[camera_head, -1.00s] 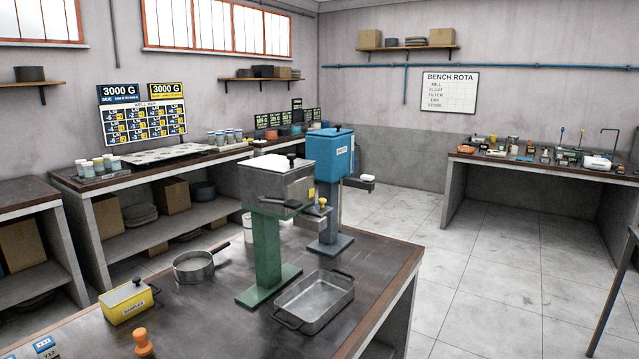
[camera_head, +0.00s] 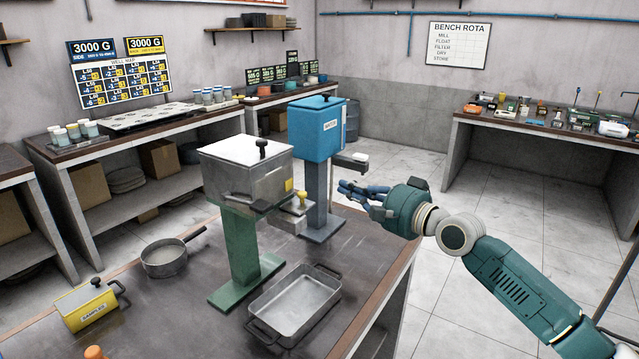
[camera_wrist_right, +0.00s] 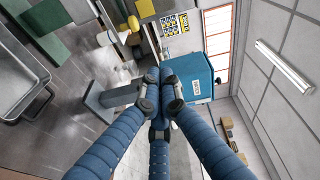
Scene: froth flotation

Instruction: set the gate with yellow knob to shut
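The gate with the yellow knob (camera_head: 302,198) sits on a small ledge low on the right side of the grey metal box (camera_head: 240,175), which stands on a green post. The knob also shows near the top of the right wrist view (camera_wrist_right: 134,23). My left gripper is not in view.
The blue box (camera_head: 318,128) stands close behind, with its own ledge and pale knob (camera_head: 361,157). An empty metal tray (camera_head: 293,303) lies in front of the green post. A pan (camera_head: 165,258) and a yellow samples box (camera_head: 88,305) are on the left.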

